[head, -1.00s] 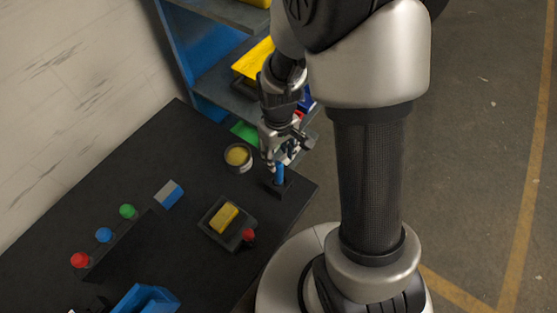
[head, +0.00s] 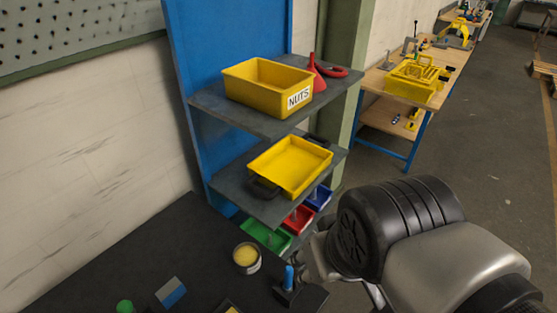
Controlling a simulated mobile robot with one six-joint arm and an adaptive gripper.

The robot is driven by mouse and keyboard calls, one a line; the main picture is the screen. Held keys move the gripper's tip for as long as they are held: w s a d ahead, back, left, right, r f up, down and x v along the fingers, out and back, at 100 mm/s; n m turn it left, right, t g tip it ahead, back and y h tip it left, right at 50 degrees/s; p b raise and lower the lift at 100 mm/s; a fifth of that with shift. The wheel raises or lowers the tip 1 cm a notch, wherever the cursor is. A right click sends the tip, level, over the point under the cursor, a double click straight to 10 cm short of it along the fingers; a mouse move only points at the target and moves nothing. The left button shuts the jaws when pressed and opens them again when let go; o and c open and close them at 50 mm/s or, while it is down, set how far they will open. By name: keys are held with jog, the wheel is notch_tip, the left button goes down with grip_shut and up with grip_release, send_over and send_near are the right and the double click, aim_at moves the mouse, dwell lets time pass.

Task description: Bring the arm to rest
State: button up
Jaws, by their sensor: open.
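My arm fills the lower right of the head view, its dark ribbed joint and silver link in front. My gripper (head: 315,262) shows only in part as a silver piece at the left edge of that joint. It is open, and I see nothing held in it. It is just right of a blue peg (head: 289,276), which stands upright in a dark block (head: 301,295) on the black table (head: 150,255). The rest of the gripper and wrist is hidden behind my arm.
A shelf rack (head: 235,112) holds a yellow NUTS bin (head: 262,92), a red funnel (head: 316,75) and a yellow tray (head: 290,168). Green (head: 266,236), red (head: 299,218) and blue (head: 319,198) bins sit below. A round tin (head: 246,258) stands left of the peg.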

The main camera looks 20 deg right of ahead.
jog(key=shift+s+r, duration=0.15)
jog(key=shift+s, duration=0.15)
notch_tip(320, 180, down, 9)
jog(key=b, duration=0.9)
dwell(0.3)
